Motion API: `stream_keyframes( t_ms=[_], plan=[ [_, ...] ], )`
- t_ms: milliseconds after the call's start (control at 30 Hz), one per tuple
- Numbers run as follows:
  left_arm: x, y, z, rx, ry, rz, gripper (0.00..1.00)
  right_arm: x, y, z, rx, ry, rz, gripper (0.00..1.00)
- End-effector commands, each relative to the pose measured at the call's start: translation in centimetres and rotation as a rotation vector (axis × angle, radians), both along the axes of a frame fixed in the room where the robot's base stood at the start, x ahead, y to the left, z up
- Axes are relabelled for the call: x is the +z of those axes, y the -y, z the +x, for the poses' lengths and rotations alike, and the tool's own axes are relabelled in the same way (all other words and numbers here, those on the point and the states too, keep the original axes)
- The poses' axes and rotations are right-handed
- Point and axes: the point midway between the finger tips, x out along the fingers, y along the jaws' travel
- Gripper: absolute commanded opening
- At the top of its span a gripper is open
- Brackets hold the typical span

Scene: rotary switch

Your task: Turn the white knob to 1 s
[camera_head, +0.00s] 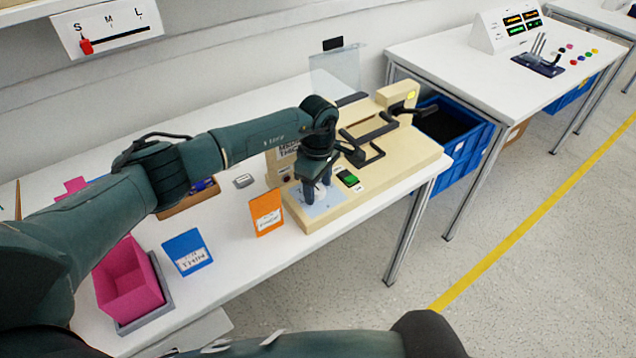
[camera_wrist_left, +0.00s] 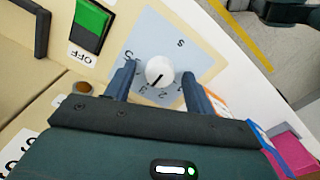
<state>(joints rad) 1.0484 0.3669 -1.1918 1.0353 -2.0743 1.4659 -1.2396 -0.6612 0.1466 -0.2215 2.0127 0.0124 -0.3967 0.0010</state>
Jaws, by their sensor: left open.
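The white knob (camera_wrist_left: 160,71) sits on a pale blue dial plate (camera_wrist_left: 150,34) with printed marks around it. A short dark pointer line on the knob points to the lower left in the left wrist view. Some marks, among them an S and a 2, show; others are small or partly hidden by my gripper. My left gripper (camera_wrist_left: 158,75) is open, with one finger on each side of the knob; I cannot tell whether they touch it. In the head view my left gripper (camera_head: 317,196) points down over the dial plate (camera_head: 322,208). My right gripper is out of view.
A green switch (camera_wrist_left: 91,25) marked OFF is beside the dial plate on the beige panel (camera_head: 385,185). Black handles (camera_head: 372,133) rise behind. An orange card holder (camera_head: 266,212), a blue one (camera_head: 188,252) and a pink bin (camera_head: 128,285) stand to the left on the white table.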

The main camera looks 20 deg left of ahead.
Motion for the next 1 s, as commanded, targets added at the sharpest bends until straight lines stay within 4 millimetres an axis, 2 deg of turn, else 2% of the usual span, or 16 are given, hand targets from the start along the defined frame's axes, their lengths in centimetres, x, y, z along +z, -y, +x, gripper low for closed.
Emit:
stream_keyframes(
  t_ms=[233, 767, 1000],
  plan=[
    [-0.08, 0.01, 0.0, 0.0, 0.0, -0.001, 0.54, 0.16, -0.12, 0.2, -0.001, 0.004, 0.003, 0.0],
    [-0.05, -0.01, -0.01, 0.001, 0.0, -0.001, 0.11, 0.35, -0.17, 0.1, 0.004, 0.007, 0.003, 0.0],
    [-0.08, -0.04, 0.0, 0.017, 0.0, 0.0, 0.09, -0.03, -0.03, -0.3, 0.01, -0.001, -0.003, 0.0]
  ],
)
